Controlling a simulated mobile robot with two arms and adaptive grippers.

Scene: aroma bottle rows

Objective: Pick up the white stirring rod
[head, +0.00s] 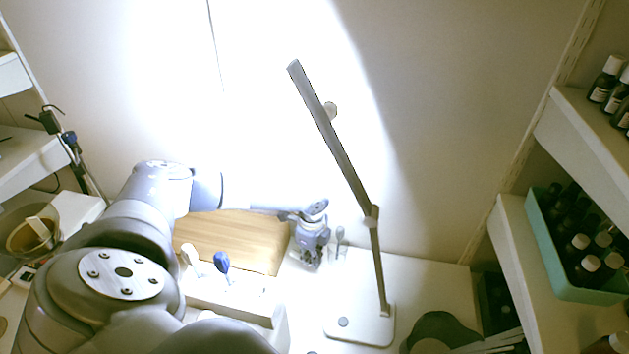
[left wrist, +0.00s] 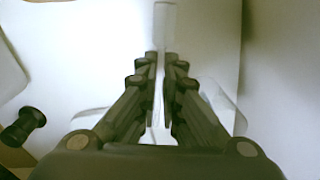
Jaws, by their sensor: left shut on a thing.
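My left gripper (head: 310,253) points down beyond the right end of the wooden board. In the left wrist view its fingers (left wrist: 165,62) are close together on a pale, narrow rod, which looks like the white stirring rod (left wrist: 165,22). The rod runs between the fingers and sticks out past their tips. In the head view the rod cannot be made out at the gripper. My right gripper is not in view.
A white holder (head: 235,300) in front of the board (head: 235,240) carries white-headed and blue-headed (head: 222,262) tools. A desk lamp (head: 340,160) rises farther right. Shelves with bottles (head: 585,255) line the right side.

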